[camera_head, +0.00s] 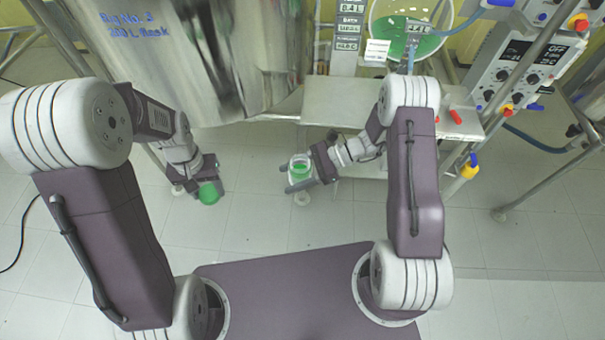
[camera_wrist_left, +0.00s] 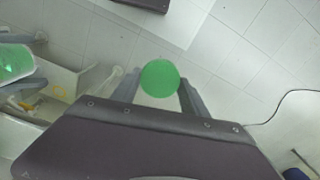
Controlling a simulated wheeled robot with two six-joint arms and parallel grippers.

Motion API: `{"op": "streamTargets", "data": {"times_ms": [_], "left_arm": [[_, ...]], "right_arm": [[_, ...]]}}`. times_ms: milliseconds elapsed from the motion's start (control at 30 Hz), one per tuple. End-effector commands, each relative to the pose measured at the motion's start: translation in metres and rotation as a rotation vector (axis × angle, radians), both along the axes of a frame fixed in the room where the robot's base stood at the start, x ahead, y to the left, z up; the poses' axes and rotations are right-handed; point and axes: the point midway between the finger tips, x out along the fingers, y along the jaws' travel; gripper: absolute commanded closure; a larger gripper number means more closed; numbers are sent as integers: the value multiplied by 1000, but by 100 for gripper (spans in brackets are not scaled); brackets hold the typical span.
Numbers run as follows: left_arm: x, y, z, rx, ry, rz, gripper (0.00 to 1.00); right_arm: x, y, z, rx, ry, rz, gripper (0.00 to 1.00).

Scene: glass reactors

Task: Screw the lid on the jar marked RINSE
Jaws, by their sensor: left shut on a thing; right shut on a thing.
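A round green lid (camera_head: 208,193) is gripped in my left gripper (camera_head: 199,190), held in the air left of the jar. It also shows in the left wrist view (camera_wrist_left: 160,78), between the two grey fingers. My right gripper (camera_head: 303,176) is shut on a clear glass jar (camera_head: 300,164) with green contents. The jar appears roughly upright, with its open mouth upward and no lid on it. I cannot read any marking on it. A clear gap separates the lid from the jar.
A grey metal bench (camera_head: 335,108) stands just beyond my right gripper. A big steel vessel (camera_head: 215,55) stands beyond my left gripper. A glass reactor with green liquid (camera_head: 398,38) and control boxes (camera_head: 515,65) are at the upper right. The tiled floor between the grippers is clear.

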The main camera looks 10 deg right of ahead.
Motion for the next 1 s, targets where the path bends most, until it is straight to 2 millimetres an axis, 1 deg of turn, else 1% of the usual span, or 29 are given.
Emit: {"op": "streamTargets", "data": {"times_ms": [267,400,467,567,633,767,867,967,1000], "left_arm": [[-1,0,0,0,0,-10,85],[-12,0,2,0,-1,-48,85],[-11,0,10,0,-6,-89,85],[0,-2,24,1,-5,-146,85],[9,-8,33,1,-5,-196,85],[27,-31,54,1,-6,-313,85],[41,-58,72,1,-6,-424,85],[51,-91,91,1,-5,-541,85],[54,-106,98,0,-6,-586,85]], "right_arm": [[0,0,0,0,0,-1,100],[0,-1,0,0,-1,-2,100],[0,-1,0,0,-1,-2,100],[0,-1,0,0,-1,-2,100],[0,-1,0,0,-1,-3,100],[0,-1,0,0,-1,-3,100],[0,-1,0,0,-1,-3,100],[0,-1,0,0,-1,-3,100],[0,-1,0,0,-1,-3,100]]}}
